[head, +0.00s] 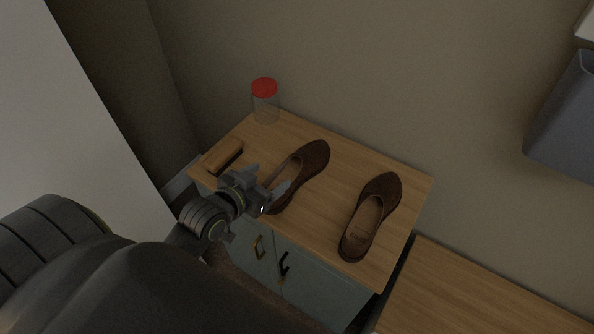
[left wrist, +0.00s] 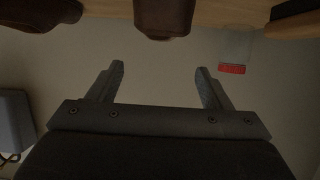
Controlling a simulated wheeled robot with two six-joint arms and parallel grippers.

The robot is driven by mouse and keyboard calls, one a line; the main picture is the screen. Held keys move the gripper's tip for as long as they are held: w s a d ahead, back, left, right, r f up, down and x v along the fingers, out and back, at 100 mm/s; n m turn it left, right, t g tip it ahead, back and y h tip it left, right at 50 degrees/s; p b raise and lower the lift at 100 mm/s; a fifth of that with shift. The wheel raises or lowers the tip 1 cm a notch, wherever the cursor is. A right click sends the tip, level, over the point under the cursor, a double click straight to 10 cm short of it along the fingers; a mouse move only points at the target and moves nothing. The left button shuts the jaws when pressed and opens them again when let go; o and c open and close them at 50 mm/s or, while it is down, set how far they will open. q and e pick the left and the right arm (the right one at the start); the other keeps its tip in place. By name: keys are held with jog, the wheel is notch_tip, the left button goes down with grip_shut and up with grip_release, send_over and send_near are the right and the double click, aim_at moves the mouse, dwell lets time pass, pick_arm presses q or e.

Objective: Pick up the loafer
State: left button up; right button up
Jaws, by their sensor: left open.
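Two brown loafers lie on a wooden cabinet top in the head view. The left loafer (head: 312,158) has its toe toward the wall and its heel near the front edge. The right loafer (head: 380,193) lies apart from it. My left gripper (head: 268,184) is open at the left loafer's heel end and overlaps part of it. In the left wrist view, the open, empty fingers (left wrist: 160,76) point toward a loafer (left wrist: 163,16) at the top edge, largely cut off. The other loafer (left wrist: 45,12) shows at top left. My right gripper is not in view.
A clear jar with a red lid (head: 264,87) stands at the cabinet's back left corner. A brown block-like object (head: 222,154) lies near the left edge. The cabinet top (head: 335,200) is bare between the loafers. A grey bin-like object (head: 565,125) is at right.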

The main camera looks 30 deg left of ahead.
pick_arm(q)
send_near(304, 155)
jog(key=shift+a+f+p+x, duration=0.1)
jog(key=shift+p+x, duration=0.15)
jog(key=shift+x, duration=0.6)
jog(key=shift+a+f+p+x, duration=0.15)
jog(key=shift+p+x, duration=0.1)
jog(key=shift+x, duration=0.6)
jog(key=shift+a+f+p+x, duration=0.1)
jog(key=shift+p+x, duration=0.15)
jog(key=shift+x, duration=0.6)
jog(key=shift+s, duration=0.1)
grip_shut()
